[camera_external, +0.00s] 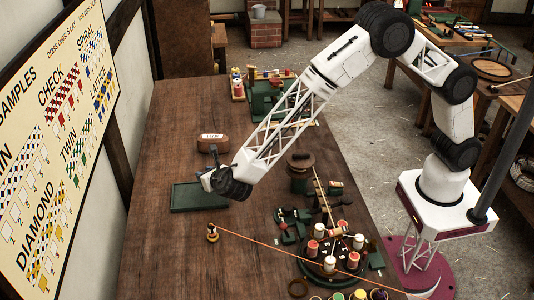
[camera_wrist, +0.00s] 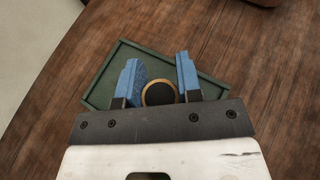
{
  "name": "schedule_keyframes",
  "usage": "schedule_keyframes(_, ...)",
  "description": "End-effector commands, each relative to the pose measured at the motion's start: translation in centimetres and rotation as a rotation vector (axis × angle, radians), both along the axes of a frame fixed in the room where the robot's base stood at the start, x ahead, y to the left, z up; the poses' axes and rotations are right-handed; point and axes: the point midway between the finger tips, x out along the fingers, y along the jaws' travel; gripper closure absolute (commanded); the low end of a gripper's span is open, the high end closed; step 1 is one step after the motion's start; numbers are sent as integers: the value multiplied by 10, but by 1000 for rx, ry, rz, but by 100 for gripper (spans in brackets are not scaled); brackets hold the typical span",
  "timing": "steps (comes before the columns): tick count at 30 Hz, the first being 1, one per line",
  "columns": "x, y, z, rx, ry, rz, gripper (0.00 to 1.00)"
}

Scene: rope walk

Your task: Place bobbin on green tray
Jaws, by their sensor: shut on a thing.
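The green tray (camera_external: 188,205) is a shallow rectangle on the left part of the wooden table. It also shows in the wrist view (camera_wrist: 102,88), under my gripper. My gripper (camera_wrist: 157,68) has blue fingers on both sides of a round, dark-faced bobbin (camera_wrist: 159,94) with a tan rim and is shut on it. In the wrist view the bobbin appears over the tray; whether it touches the tray I cannot tell. In the outside view my gripper (camera_external: 206,180) is low at the tray's right part, and the bobbin is hidden there.
A small spool (camera_external: 212,232) with taut orange thread stands in front of the tray. The thread runs right past a round stand (camera_external: 330,255) of spools. A brown labelled block (camera_external: 212,144) stands behind the tray. Green machinery (camera_external: 265,97) is farther back. The table's left front is clear.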

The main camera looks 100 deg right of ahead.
Motion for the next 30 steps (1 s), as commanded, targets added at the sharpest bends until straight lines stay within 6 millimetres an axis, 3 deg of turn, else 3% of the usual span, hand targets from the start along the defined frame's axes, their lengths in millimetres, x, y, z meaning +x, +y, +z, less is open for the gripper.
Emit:
schedule_keyframes(6, 27, 0, -3, 0, -1, 0, 90)
schedule_keyframes(10, 35, -1, -3, -1, 1, 0, 90)
schedule_keyframes(23, 38, -1, -4, -1, 1, 0, 90)
schedule_keyframes(30, 38, -1, -24, 0, 2, 0, 90)
